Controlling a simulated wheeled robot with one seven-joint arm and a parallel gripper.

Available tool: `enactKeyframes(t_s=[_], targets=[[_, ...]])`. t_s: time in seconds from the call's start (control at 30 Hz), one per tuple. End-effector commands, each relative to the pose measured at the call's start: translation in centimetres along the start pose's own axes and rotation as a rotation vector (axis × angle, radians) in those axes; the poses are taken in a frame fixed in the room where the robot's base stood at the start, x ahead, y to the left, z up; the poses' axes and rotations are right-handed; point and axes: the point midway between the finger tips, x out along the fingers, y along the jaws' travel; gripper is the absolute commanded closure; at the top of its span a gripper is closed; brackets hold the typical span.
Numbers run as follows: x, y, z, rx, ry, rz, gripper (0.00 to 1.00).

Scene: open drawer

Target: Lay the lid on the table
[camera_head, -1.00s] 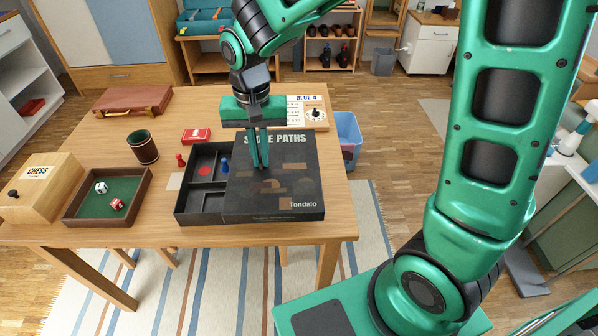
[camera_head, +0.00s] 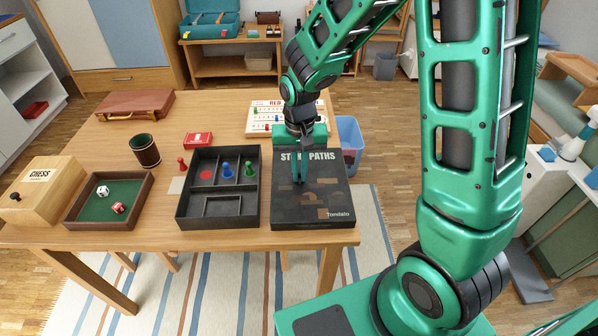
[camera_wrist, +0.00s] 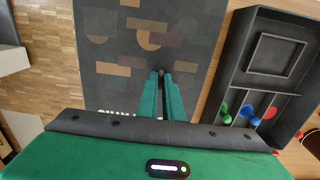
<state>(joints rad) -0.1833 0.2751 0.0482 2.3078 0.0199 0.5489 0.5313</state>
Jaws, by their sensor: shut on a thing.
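The dark lid (camera_head: 300,208), printed with "Tondalo" and block shapes, lies flat to the right of the open game box (camera_head: 189,190), close to the table's right end. My gripper (camera_head: 299,181) points down over the lid's middle, shut on the lid. In the wrist view my gripper (camera_wrist: 162,74) has its fingertips together around a small dark part on the lid (camera_wrist: 105,45), mostly hidden. I cannot tell whether the lid touches the table (camera_head: 110,225) or hovers just above it. The open box shows its compartments, with a blue piece (camera_head: 227,171) and a green piece (camera_head: 249,170).
A dice tray (camera_head: 85,215) and chess box (camera_head: 40,190) stand at the left. A dice cup (camera_head: 146,151), red card box (camera_head: 198,139), red pawn (camera_head: 182,164) and brown case (camera_head: 134,105) are behind. A game board (camera_head: 262,118) lies behind the lid.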

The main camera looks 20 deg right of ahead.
Motion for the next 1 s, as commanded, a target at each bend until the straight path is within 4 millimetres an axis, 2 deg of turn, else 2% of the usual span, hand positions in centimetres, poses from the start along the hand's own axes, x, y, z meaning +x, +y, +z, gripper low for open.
enactKeyframes(t_s=[0.37, 0.47, 0.5, 0.83, 1.0], targets=[[0.5, 0.0, 0.0, 0.000, 0.000, 0.000, 1.00], [0.6, 0.0, 0.0, 0.000, 0.001, 0.000, 0.77], [0.6, 0.0, 0.0, 0.000, 0.001, 0.000, 0.75], [0.3, 0.0, 0.0, 0.001, 0.001, -0.001, 0.75], [-1.7, 0.0, -0.1, 0.001, 0.005, -0.003, 0.75]])
